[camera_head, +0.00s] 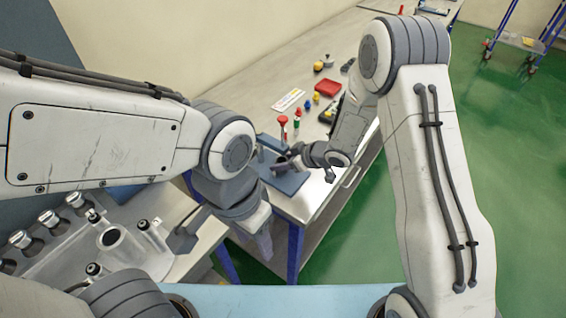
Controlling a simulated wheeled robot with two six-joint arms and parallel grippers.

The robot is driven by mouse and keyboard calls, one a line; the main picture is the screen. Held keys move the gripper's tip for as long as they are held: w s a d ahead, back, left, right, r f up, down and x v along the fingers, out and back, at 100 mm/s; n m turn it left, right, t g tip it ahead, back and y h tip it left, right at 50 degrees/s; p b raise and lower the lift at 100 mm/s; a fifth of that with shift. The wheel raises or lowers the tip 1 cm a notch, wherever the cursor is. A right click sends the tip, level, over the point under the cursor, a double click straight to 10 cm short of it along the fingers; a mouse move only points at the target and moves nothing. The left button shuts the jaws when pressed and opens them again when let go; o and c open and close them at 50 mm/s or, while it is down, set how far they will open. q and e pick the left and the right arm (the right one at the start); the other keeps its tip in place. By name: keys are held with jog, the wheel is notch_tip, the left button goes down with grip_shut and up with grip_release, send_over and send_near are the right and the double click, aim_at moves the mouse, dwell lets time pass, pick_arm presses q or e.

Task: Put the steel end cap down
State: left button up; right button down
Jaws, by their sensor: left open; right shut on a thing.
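My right gripper (296,158) is at the near end of the far bench, just above a blue fixture (288,183). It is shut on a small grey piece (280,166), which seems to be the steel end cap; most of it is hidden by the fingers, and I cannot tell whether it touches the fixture. My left gripper (259,243) is open and points down near the bench's front corner, with nothing seen between its fingers.
A metal plate with a round hole (70,262) is at the lower left, with several steel cylinders (48,219) along it. The far bench (262,108) carries a red tray (327,88), a white card (288,100) and red-topped tools (283,121).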

jog(key=shift+c, duration=1.8)
grip_release()
jog(key=shift+s+d+f, duration=0.2)
jog(key=shift+f, duration=0.35)
jog(key=shift+r, duration=0.1)
jog(key=shift+w, duration=0.1)
jog(key=shift+r, duration=0.15)
jog(key=s+d+r+m+t+h, duration=0.1)
jog(key=s+d+r+h, duration=0.15)
jog(key=r, duration=0.35)
jog(key=s+d+r+h, duration=0.1)
jog(key=s+d+r, duration=0.25)
jog(key=r, duration=0.25)
jog(key=s+r+m+g+h, duration=0.1)
jog(key=s+r+g, duration=0.2)
jog(key=s, duration=1)
jog(key=s+a+r+m+g+h, duration=0.1)
jog(key=s+r+g+h, duration=0.1)
jog(key=s, duration=1.1)
jog(key=shift+a+r+g, duration=0.15)
jog(key=shift+r+g, duration=0.3)
jog(key=shift+g, duration=0.35)
jog(key=shift+m, duration=0.3)
